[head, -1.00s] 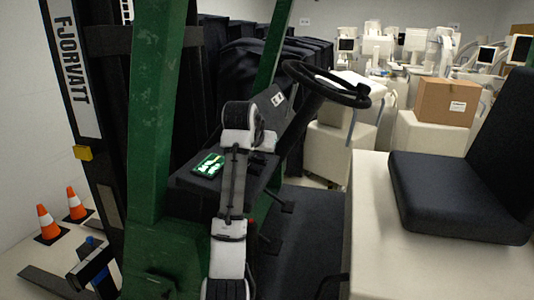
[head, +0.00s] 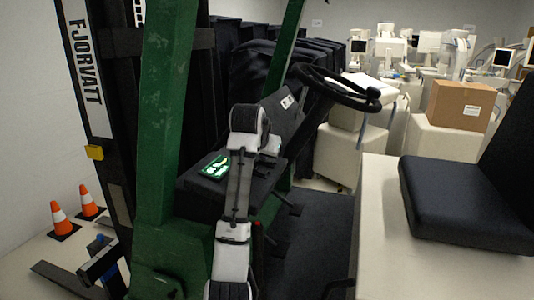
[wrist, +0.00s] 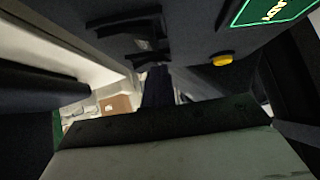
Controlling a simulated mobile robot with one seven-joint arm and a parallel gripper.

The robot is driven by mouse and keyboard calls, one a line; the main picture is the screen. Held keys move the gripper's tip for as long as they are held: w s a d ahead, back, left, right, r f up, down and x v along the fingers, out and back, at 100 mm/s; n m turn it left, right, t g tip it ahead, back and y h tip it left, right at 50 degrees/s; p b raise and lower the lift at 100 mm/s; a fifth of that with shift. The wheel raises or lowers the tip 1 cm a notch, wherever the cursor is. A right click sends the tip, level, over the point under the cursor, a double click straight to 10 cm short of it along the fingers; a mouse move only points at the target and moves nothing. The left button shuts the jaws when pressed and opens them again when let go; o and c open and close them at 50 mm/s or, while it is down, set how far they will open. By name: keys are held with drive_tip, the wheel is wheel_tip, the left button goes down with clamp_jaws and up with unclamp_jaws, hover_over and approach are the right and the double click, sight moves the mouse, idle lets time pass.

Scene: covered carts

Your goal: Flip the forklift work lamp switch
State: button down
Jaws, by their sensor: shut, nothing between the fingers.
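The green forklift (head: 165,120) fills the left and middle of the head view. Its dark dash (head: 215,190) carries a lit green display (head: 215,167). In the wrist view the dash is close overhead, with black switch-like parts (wrist: 130,35), a yellow button (wrist: 222,60) and the display's corner (wrist: 268,10). I cannot read which part is the work lamp switch. Contact cannot be told. In the head view my arm hides part of the dash, and the fingertips are not clear.
The steering wheel (head: 338,88) is right of my arm, and the black seat (head: 465,200) is farther right. A cardboard box (head: 460,105) and pale equipment stand behind. Orange cones (head: 60,218) stand at left. The dark footwell floor (head: 320,240) is open.

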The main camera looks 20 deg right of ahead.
drive_tip(key=shift+a+f, duration=0.15)
drive_tip(key=shift+f, duration=0.35)
drive_tip(key=r, duration=0.2)
drive_tip(key=r+p, duration=0.1)
drive_tip(key=r, duration=0.1)
drive_tip(key=shift+w+a+r, duration=0.1)
drive_tip(key=shift+w+a, duration=0.1)
drive_tip(key=shift+a, duration=0.05)
drive_tip(key=w+a+b+v, duration=0.1)
drive_tip(key=b+v, duration=0.2)
drive_tip(key=v, duration=0.7)
drive_tip(key=shift+a+r, duration=0.3)
drive_tip(key=shift+r, duration=0.05)
drive_tip(key=shift+a, duration=0.1)
